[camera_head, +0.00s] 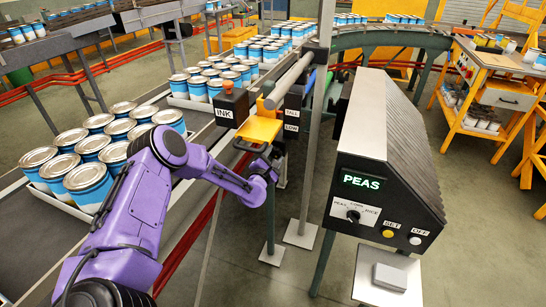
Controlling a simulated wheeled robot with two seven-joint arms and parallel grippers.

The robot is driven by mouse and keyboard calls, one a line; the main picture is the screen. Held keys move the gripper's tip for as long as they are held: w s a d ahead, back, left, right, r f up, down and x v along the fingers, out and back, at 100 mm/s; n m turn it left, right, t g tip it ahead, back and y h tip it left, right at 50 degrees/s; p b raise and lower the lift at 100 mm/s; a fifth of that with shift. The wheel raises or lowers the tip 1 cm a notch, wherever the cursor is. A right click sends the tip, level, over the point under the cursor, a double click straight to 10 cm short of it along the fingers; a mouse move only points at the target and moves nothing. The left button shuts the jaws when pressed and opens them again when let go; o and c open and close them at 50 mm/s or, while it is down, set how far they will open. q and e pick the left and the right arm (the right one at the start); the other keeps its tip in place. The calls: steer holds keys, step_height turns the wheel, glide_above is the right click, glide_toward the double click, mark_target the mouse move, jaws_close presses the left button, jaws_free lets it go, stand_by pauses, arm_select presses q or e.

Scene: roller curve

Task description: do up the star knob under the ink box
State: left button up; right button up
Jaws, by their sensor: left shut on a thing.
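The ink box (233,104) is a dark box with a white INK label, beside the conveyor near the middle of the head view. A yellow bracket (262,130) sits to its right and a little lower. My purple left arm comes in from the lower left, and my left gripper (254,150) is just below the ink box and bracket. It is shut on a small dark thing there, which appears to be the star knob. The knob is mostly hidden by the gripper, so its shape and how tight it is cannot be told. My right gripper is out of view.
Trays of blue-and-white cans (89,148) stand on the conveyor left of the ink box. A metal post (318,120) and dark TALL/LOW boxes (292,112) are close on the right. A control console (385,170) reading PEAS stands further right.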

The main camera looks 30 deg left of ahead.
arm_select(q)
steer(key=shift+m, duration=0.4)
steer(key=shift+f+m+b, duration=0.1)
steer(key=shift+m+b, duration=0.6)
steer(key=shift+m, duration=0.2)
steer(key=m+b, duration=0.1)
steer(key=m, duration=0.3)
steer(key=shift+m+b, duration=0.3)
steer(key=shift+b, duration=0.1)
steer(key=m+b, duration=0.1)
steer(key=m, duration=0.2)
steer(key=shift+m, duration=0.3)
steer(key=m+b, duration=0.1)
steer(key=m, duration=0.3)
steer(key=shift+f+m, duration=0.15)
steer(key=shift+m, duration=0.15)
steer(key=m+b, duration=0.2)
steer(key=m, duration=0.4)
steer(key=shift+f, duration=0.1)
steer(key=m+b, duration=0.2)
steer(key=m, duration=0.3)
steer(key=shift+m, duration=0.5)
